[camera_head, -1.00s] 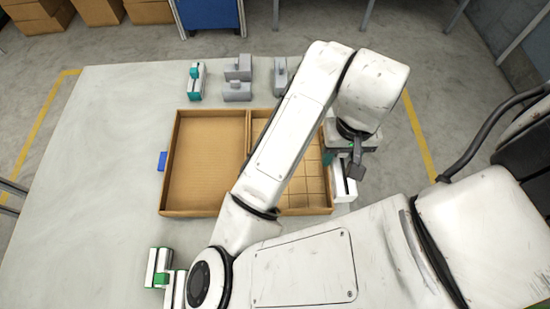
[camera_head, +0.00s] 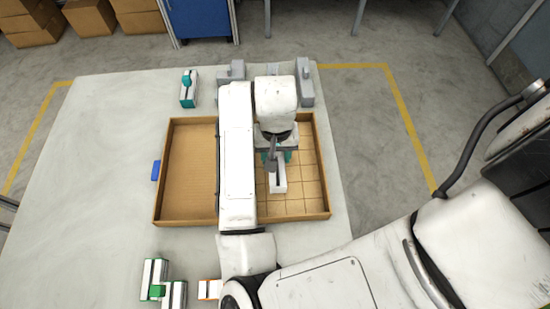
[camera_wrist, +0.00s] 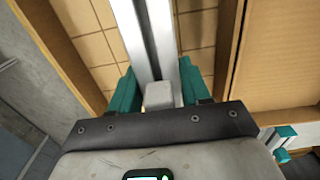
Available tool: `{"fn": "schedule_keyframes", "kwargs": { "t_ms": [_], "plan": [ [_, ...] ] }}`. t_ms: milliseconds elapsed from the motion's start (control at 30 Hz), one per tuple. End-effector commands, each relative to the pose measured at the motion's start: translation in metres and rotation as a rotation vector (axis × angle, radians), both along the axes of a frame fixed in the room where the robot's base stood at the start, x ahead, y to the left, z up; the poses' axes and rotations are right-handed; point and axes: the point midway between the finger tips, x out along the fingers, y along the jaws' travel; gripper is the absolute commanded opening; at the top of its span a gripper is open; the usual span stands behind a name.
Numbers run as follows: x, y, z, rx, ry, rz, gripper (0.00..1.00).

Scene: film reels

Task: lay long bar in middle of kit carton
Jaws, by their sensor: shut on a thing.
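The long bar, white with a dark lengthwise slot, hangs from my gripper over the gridded right compartment of the kit carton; it shows in the head view (camera_head: 279,181) and the wrist view (camera_wrist: 131,35). My gripper (camera_head: 274,157) has teal fingers, seen in the wrist view (camera_wrist: 158,90) shut on the bar from both sides. The open brown kit carton (camera_head: 185,223) has a plain left compartment and a gridded right one. The bar lies roughly lengthwise along the compartment. Its height above the floor is hard to tell. My arm hides the divider and part of the grid.
Behind the carton stand a teal-and-white part (camera_head: 188,90) and grey blocks (camera_head: 304,85), partly hidden. Green-and-white parts (camera_head: 154,278) and an orange-edged white part (camera_head: 209,288) lie at the front. A blue tab (camera_head: 155,170) is at the carton's left wall. The table's left side is clear.

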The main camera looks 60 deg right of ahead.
Motion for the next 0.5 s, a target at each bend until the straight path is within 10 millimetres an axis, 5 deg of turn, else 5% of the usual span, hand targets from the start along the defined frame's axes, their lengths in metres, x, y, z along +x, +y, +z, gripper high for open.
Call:
{"fn": "schedule_keyframes", "kwargs": {
  "t_ms": [233, 500],
  "plan": [
    [0.003, 0.0, -0.03, 0.0, 0.002, 0.003, 0.06],
    [0.002, 0.0, -0.033, -0.001, 0.001, 0.001, 0.06]
  ]
}}
